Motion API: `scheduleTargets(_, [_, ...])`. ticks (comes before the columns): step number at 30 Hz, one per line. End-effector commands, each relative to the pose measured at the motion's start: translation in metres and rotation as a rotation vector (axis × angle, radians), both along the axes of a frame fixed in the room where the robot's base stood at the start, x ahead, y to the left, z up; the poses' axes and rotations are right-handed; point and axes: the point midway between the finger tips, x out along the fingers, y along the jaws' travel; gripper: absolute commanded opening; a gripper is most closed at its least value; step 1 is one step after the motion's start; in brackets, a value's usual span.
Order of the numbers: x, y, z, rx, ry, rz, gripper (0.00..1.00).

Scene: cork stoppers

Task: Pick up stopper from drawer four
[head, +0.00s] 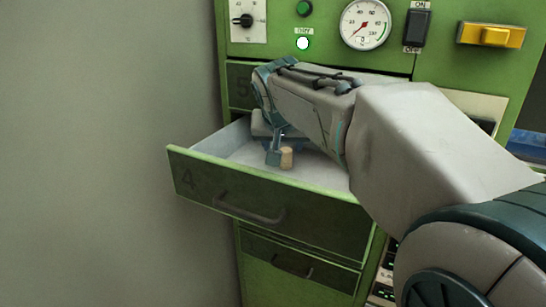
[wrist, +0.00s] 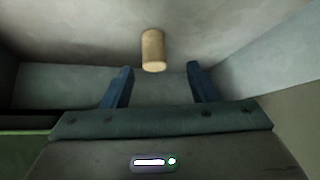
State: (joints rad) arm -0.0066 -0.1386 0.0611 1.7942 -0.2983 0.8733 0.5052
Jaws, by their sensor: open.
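The cork stopper (head: 287,158) is a small tan cylinder inside the open drawer four (head: 265,210). In the wrist view the stopper (wrist: 153,50) lies on the pale drawer floor, just beyond the fingertips and roughly centred between them. My gripper (wrist: 158,70) is open and empty, with its two dark blue fingers apart on either side. In the head view my gripper (head: 279,158) is down inside the drawer, close beside the stopper. My arm hides part of the drawer's right side and one finger is hard to make out.
Drawer five (head: 240,86) is above, behind my arm. Another closed drawer (head: 290,262) is below. The green cabinet (head: 275,40) carries a gauge (head: 365,24), switches and a yellow handle (head: 492,35). A grey wall (head: 100,120) stands to the left.

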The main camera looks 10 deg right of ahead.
Motion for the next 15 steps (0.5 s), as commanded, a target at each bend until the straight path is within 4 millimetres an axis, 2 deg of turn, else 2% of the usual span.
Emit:
scheduleTargets(9, [0.024,-0.016,-0.034,-0.001,0.003,-0.001,0.53])
scheduleTargets(15, [0.029,-0.017,-0.038,0.0,0.001,-0.001,0.53])
